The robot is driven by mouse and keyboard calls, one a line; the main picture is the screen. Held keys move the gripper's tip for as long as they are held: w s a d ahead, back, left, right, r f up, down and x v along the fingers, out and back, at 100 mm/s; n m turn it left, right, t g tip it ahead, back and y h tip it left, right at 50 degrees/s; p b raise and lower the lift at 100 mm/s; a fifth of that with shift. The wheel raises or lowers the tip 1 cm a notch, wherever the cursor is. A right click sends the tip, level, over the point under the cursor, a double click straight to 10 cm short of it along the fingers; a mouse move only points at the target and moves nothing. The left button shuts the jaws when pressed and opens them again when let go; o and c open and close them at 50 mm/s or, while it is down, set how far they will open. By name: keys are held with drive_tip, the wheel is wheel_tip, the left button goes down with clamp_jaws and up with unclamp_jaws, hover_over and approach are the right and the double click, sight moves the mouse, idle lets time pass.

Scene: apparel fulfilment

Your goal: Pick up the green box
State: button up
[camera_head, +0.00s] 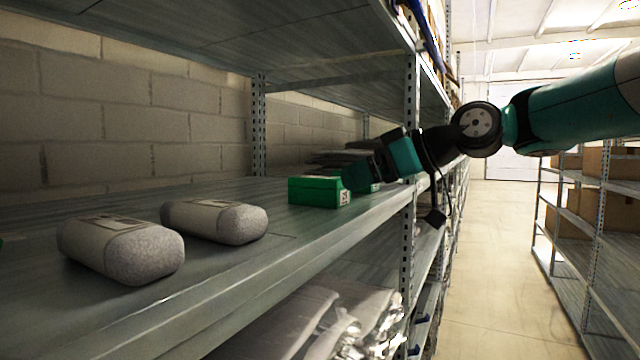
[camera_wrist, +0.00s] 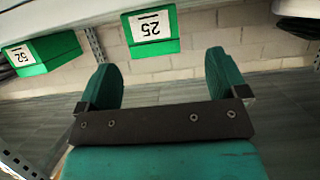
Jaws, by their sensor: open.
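A green box (camera_head: 315,191) with a white label on its end sits on the grey shelf, just left of my gripper (camera_head: 354,177). Part of a second green patch shows behind my gripper in the head view. In the wrist view, one green box (camera_wrist: 152,44) with a white number label lies beyond the fingertips, roughly in line with the gap between them. Another green box (camera_wrist: 50,50) with a label is at the left, outside the fingers. My gripper (camera_wrist: 162,60) is open, with nothing between its fingers.
Two grey wrapped rolls (camera_head: 120,248) and (camera_head: 215,221) lie on the shelf (camera_head: 275,250) at left. A metal upright (camera_head: 408,250) stands at the shelf's front edge. An upper shelf (camera_head: 200,35) hangs overhead. Dark flat packs (camera_head: 340,158) lie behind the box.

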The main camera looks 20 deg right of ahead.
sight(328, 188)
drive_tip(key=x, duration=0.3)
drive_tip(key=shift+p, duration=0.3)
drive_tip(key=p+x, duration=0.1)
drive_tip(key=x, duration=0.1)
drive_tip(key=p+x, duration=0.2)
drive_tip(key=shift+w+d+r, duration=0.1)
drive_tip(key=shift+w+r, duration=0.05)
drive_tip(key=shift+w, duration=0.15)
drive_tip(key=shift+w+a+f, duration=0.25)
drive_tip(key=c, duration=1)
